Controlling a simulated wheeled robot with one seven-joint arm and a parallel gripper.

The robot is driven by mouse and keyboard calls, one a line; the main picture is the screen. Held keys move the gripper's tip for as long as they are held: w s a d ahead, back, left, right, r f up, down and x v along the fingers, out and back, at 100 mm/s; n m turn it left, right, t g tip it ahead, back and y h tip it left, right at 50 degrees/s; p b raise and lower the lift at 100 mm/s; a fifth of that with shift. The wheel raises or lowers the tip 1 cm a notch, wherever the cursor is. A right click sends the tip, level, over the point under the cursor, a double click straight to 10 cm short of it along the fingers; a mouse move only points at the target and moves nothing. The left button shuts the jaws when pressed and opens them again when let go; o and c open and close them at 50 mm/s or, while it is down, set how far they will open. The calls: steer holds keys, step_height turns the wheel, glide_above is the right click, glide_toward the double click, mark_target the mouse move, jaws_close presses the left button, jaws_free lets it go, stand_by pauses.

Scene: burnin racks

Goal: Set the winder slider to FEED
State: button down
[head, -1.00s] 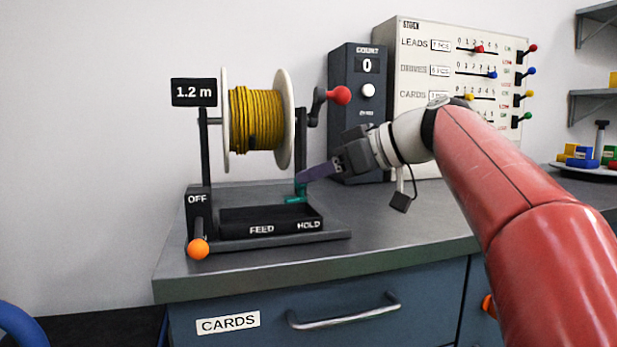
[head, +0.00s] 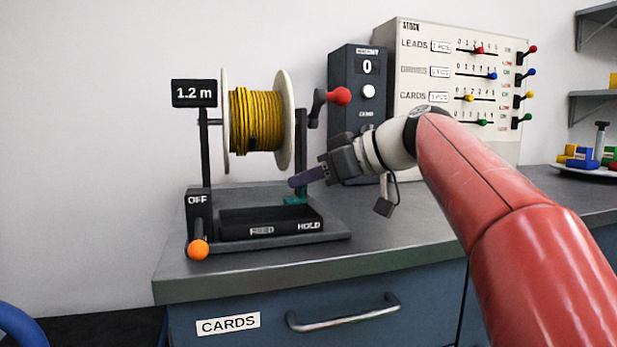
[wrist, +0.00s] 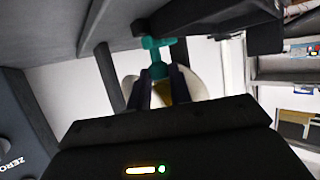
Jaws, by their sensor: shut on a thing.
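The winder (head: 268,241) stands on the bench with a spool of yellow cord (head: 256,119). Its front tray is marked FEED in the middle and HOLD at the right. The teal slider (head: 295,200) is at the right, HOLD end, behind the tray. My gripper (head: 294,183) reaches in from the right with its dark fingers at the slider's top. In the wrist view the teal slider (wrist: 157,45) runs down between the two fingertips (wrist: 159,76), which are shut on it. The exact grip contact is partly hidden in the head view.
An orange-knobbed lever (head: 198,248) marked OFF is at the winder's left. A red-knobbed crank (head: 339,97) hangs above my gripper. A counter box (head: 357,100) and a stock panel (head: 460,75) stand behind. The bench front right of the winder is clear.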

steer(key=a, duration=0.2)
steer(key=s+a+b, duration=0.1)
steer(key=a, duration=0.1)
steer(key=s+a, duration=0.1)
steer(key=a, duration=0.2)
steer(key=shift+r, duration=0.1)
steer(key=c, duration=1.3)
jaws_free()
steer(key=shift+a, duration=0.15)
steer(key=v, duration=0.8)
